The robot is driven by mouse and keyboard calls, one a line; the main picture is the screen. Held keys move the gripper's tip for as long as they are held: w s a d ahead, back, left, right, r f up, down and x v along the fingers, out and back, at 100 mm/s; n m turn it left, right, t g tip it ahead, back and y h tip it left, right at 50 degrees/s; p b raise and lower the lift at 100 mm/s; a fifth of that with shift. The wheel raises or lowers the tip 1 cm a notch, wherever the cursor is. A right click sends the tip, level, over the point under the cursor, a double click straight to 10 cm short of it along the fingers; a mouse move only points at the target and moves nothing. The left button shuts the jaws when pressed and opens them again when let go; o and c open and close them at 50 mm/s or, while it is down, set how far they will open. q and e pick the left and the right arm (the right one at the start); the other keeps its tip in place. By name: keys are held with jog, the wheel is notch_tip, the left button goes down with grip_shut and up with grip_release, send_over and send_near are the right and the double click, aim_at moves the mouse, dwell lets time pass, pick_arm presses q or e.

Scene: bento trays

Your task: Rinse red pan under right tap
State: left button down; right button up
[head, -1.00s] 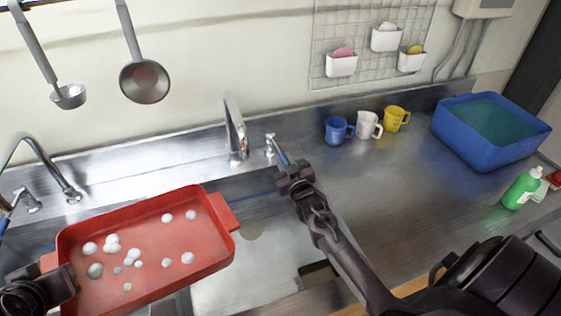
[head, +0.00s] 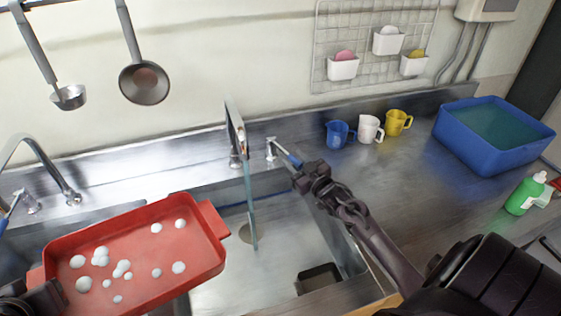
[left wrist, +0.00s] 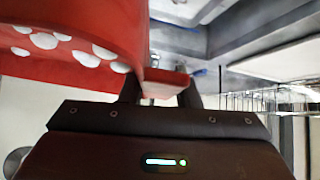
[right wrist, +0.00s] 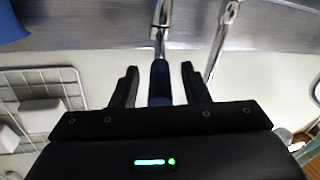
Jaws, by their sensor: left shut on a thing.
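The red pan (head: 150,265) holds several white foam blobs and hangs tilted over the left part of the sink area. My left gripper (head: 42,293) is shut on its near-left handle, which also shows between the fingers in the left wrist view (left wrist: 165,80). The right tap (head: 236,130) runs a thin water stream (head: 250,205) into the sink, to the right of the pan and apart from it. My right gripper (head: 302,172) is at the tap's blue-gripped lever (head: 288,157). In the right wrist view its fingers (right wrist: 160,80) stand open on either side of the lever, with gaps.
The right sink basin (head: 285,235) is open below the stream. A left tap (head: 45,165) stands behind the pan. Blue, white and yellow mugs (head: 369,129), a blue tub (head: 490,150) and a green bottle (head: 524,195) stand on the right counter. A ladle and strainer (head: 145,84) hang above.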

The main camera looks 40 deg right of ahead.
jog(key=shift+r, duration=0.1)
pick_arm(q)
notch_tip(320, 180, down, 2)
jog(key=shift+f+b, duration=0.1)
jog(key=shift+b, duration=1.05)
pick_arm(e)
notch_tip(320, 180, up, 20)
jog(key=shift+f, duration=0.2)
